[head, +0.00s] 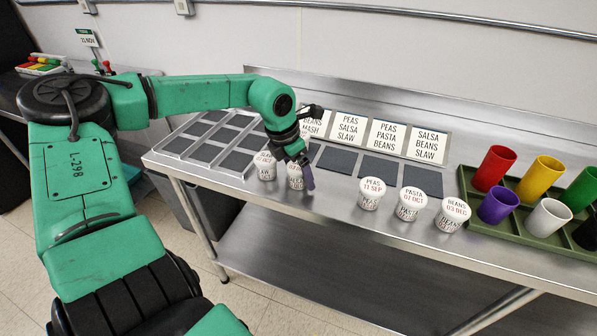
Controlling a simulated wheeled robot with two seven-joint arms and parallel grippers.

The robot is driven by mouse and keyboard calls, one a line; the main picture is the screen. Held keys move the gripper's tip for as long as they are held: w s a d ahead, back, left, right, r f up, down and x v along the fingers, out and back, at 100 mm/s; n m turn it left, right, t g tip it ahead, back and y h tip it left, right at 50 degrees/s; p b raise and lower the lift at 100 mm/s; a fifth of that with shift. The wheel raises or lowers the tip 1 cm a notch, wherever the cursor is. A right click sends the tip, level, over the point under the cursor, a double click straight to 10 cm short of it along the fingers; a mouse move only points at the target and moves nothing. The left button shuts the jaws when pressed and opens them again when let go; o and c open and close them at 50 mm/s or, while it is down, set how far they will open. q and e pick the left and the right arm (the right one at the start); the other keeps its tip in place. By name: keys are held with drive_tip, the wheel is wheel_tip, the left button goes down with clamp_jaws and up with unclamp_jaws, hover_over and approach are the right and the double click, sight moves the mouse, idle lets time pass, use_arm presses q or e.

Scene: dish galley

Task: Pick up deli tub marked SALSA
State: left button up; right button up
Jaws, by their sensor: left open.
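My left gripper (303,168) is open, pointing down over a white deli tub (295,182). The gripper hides much of this tub and its lettering, so I cannot read whether it says SALSA; I cannot tell if the fingers touch it. Another white tub (266,170) stands just left of it, its front lettering partly readable as "LAW". To the right stand tubs marked PEAS (370,200), PASTA (407,213) and BEANS (448,222). No tub shows a readable SALSA label. My right gripper is not in view.
Cards stand along the back of the steel counter, including PEAS SALSA SLAW (348,128), PEAS PASTA BEANS (387,137) and SALSA BEANS SLAW (430,145). Dark squares (338,160) lie before them. A green tray (545,243) of colored cups is at right. A divided tray (178,145) is at left.

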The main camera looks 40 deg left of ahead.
use_arm(q)
drive_tip(key=c, duration=1.4)
drive_tip(key=shift+r, duration=0.1)
